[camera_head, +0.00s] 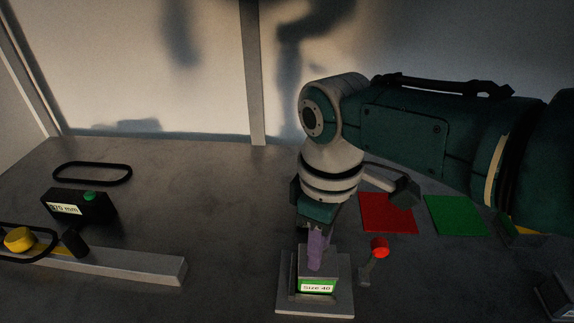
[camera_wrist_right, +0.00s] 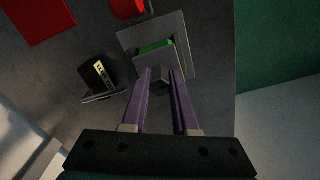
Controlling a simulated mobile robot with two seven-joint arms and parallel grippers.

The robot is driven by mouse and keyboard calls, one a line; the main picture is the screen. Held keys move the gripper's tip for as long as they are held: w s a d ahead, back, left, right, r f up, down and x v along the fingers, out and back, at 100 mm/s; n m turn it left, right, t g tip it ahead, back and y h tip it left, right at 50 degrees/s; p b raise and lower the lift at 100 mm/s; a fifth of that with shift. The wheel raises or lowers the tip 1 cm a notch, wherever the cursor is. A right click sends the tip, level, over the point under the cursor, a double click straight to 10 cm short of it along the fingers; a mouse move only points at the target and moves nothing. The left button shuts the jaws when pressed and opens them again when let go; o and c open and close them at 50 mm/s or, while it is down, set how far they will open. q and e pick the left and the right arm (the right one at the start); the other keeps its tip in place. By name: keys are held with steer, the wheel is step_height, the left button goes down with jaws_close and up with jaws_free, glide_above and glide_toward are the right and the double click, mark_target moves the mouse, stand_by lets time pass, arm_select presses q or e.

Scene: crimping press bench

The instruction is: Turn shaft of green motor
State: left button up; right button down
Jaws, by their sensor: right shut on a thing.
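The unit labelled "Size 40" with a green front (camera_head: 317,286) stands in a grey holder on a square plate (camera_head: 340,306) at the front middle. I take it for the green motor. Its green part (camera_wrist_right: 155,46) also shows in the wrist view. My right gripper (camera_head: 318,262) points down over it, and its purple fingers (camera_wrist_right: 160,82) are shut on a small dark grey block-shaped end, apparently the motor shaft (camera_wrist_right: 160,77). Most of the shaft is hidden by the fingers in the head view. My left gripper is in neither view.
A red-knobbed lever (camera_head: 379,247) stands close right of the holder. Flat red (camera_head: 386,213) and green (camera_head: 455,215) pads lie behind it. A rail with a yellow pulley (camera_head: 19,239), a black display box (camera_head: 78,207) and a black belt (camera_head: 92,173) are left.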

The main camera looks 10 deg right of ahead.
steer(key=shift+n, duration=2.2)
steer(key=c, duration=0.7)
jaws_free()
step_height(320, 180, up, 9)
steer(key=p, duration=0.3)
steer(key=shift+w+f, duration=0.1)
steer(key=shift+f, duration=0.05)
steer(key=shift+r, duration=0.65)
